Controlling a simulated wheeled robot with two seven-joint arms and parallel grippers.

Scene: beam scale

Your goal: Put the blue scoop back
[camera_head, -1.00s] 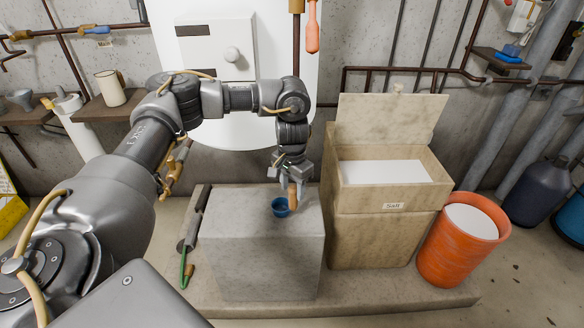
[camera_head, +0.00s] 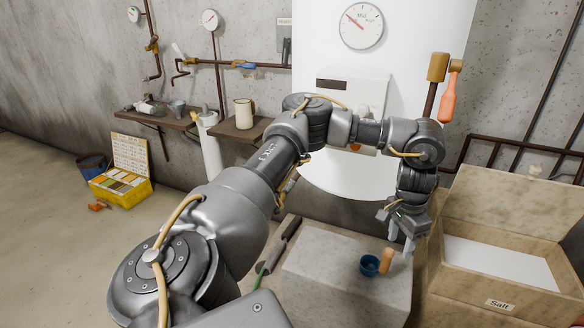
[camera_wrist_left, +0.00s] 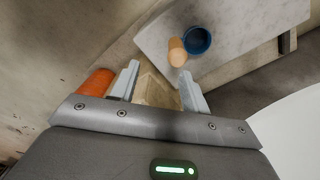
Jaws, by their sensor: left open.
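The blue scoop (camera_head: 370,265) has a round blue cup and a short wooden handle (camera_head: 387,260). It rests on top of the grey stone block (camera_head: 325,270), near its right side. It also shows in the left wrist view (camera_wrist_left: 198,40), just beyond the fingertips. My left gripper (camera_head: 402,238) is open and empty, above and slightly right of the handle. In the left wrist view the handle lies outside the space between the fingers (camera_wrist_left: 158,76). My right gripper is not in view.
The wooden salt box (camera_head: 490,305) stands open to the right of the block. A white tank (camera_head: 340,170) with a gauge rises behind. A shelf with a mug (camera_head: 244,114) and a yellow case (camera_head: 122,190) are at the left. The block's left top is bare.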

